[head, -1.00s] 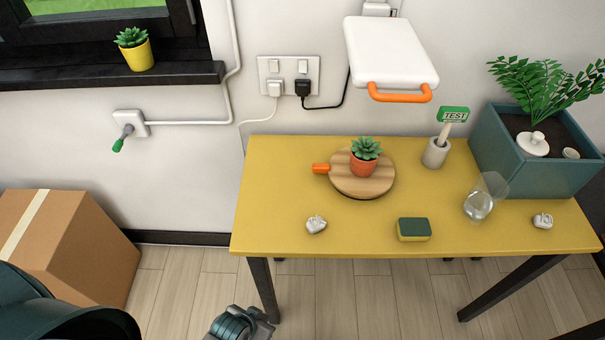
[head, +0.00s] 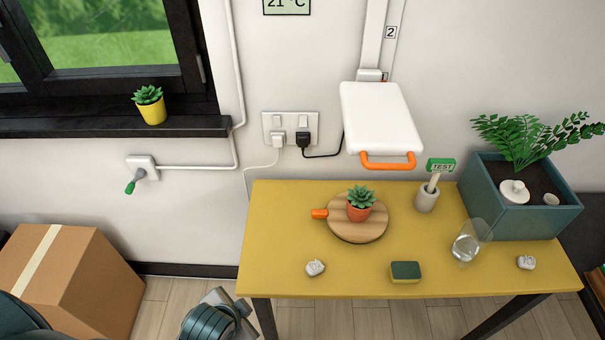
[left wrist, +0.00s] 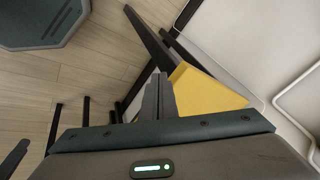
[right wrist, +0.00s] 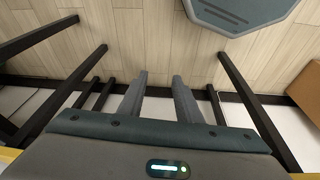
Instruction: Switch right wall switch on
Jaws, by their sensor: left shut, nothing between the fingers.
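The right wall switch (head: 303,121) is a small white rocker on the right half of a white double socket plate (head: 290,116) on the wall. A black plug (head: 303,140) sits just below it. The left switch (head: 277,121) is beside it, above a white plug (head: 278,141). Whether either rocker is on is too small to tell. My left gripper (left wrist: 160,80) is shut and empty in the left wrist view, with the yellow table beyond it. My right gripper (right wrist: 155,80) is open and empty in the right wrist view, over the floor. Neither gripper is near the switches.
A white box with an orange handle (head: 387,161) hangs right of the socket. The yellow table (head: 290,215) below carries a potted succulent on a round board (head: 350,232), a sponge (head: 405,272), a glass (head: 466,245) and a planter (head: 525,220). A cardboard box (head: 85,280) stands left.

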